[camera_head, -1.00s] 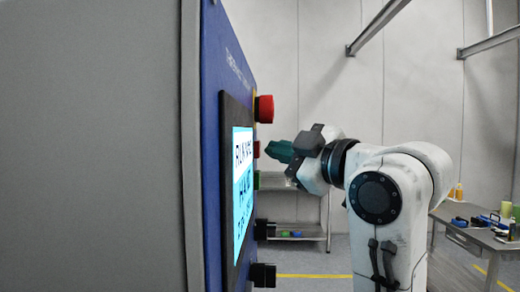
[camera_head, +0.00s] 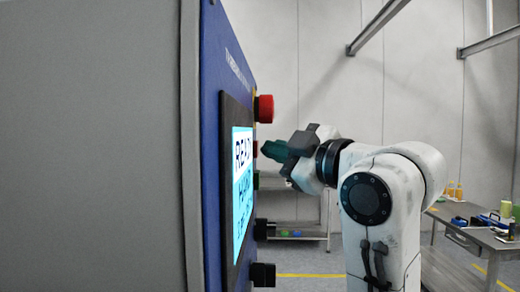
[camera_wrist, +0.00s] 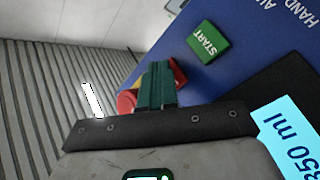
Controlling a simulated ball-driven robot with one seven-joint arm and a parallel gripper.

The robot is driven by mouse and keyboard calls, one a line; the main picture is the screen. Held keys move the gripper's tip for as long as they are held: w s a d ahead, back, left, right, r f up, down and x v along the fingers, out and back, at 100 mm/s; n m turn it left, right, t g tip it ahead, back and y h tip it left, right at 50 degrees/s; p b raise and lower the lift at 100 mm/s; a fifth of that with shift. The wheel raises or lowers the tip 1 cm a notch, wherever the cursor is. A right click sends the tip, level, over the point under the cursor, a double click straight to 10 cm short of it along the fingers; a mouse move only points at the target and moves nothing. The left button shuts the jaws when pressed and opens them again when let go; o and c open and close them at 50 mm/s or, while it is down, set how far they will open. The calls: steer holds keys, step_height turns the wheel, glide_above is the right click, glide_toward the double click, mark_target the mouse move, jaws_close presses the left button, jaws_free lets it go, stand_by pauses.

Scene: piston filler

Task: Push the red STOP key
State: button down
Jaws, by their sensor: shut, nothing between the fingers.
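The red STOP key (camera_head: 255,149) sits on the blue panel's face in the head view, between a red mushroom knob and a green key. In the wrist view a red patch (camera_wrist: 179,73), apparently this key, shows beside my fingers, which hide most of it. My gripper (camera_head: 264,149) is shut and empty, its teal fingertips right in front of the key; I cannot tell whether they touch it. The fingers also show in the wrist view (camera_wrist: 157,84). The screen (camera_head: 242,190) begins with "READ".
The red mushroom knob (camera_head: 264,108) stands out above the key, on a yellow backing. Two black knobs (camera_head: 263,275) project lower down. A table (camera_head: 480,238) with bottles stands well to the right.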

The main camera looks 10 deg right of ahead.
stand_by(0.4)
steer(key=shift+s+d, duration=0.25)
steer(key=shift+d, duration=0.45)
steer(key=d, duration=0.1)
steer(key=s+d, duration=0.1)
steer(key=d, duration=0.2)
steer(key=shift+s+d, duration=0.25)
steer(key=shift+d, duration=0.15)
stand_by(0.4)
